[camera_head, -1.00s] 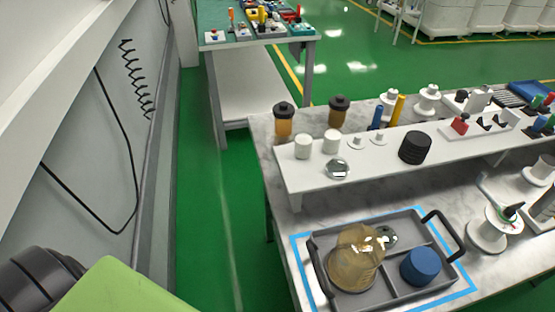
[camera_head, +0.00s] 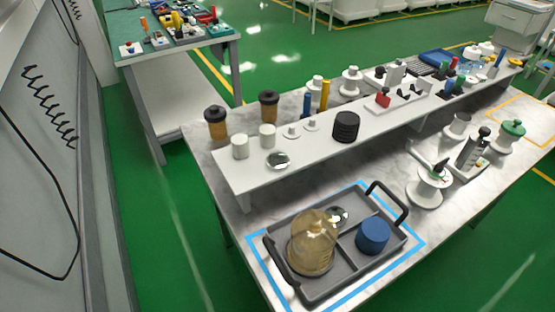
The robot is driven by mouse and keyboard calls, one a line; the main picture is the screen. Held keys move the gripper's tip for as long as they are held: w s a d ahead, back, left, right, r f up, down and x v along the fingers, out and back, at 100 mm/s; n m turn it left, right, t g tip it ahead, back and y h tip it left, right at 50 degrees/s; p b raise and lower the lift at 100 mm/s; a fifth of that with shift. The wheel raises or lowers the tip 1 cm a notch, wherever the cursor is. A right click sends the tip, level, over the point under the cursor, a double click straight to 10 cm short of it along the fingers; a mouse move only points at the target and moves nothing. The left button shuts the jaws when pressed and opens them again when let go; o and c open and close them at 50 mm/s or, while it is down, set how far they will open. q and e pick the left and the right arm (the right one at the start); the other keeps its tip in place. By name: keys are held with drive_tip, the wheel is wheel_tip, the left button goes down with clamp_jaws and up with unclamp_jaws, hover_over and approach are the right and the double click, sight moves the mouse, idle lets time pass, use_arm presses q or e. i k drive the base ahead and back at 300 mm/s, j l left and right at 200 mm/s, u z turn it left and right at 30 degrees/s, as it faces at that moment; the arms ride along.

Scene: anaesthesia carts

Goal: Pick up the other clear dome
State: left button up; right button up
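A small, shiny clear dome (camera_head: 278,160) sits on the white raised shelf, near its front edge. A similar clear, shiny piece (camera_head: 338,215) lies in the grey tray (camera_head: 322,292), partly behind a larger amber, see-through bell-shaped dome (camera_head: 313,240). The amber dome stands upright in the tray's left compartment. A blue cylinder (camera_head: 372,236) sits in the right front compartment. Neither of my grippers is in view.
The white shelf (camera_head: 225,176) also holds two white cylinders, white pegs and a black ribbed cylinder (camera_head: 345,127). Amber jars (camera_head: 216,122) stand behind it. White spools (camera_head: 428,188) and bottles stand right of the tray. Blue tape outlines the tray; green floor lies left.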

sight(278, 161)
drive_tip(key=k+l, duration=0.1)
drive_tip(key=l, duration=0.85)
drive_tip(key=k+l, duration=0.1)
drive_tip(key=l, duration=0.9)
drive_tip(key=z, duration=0.05)
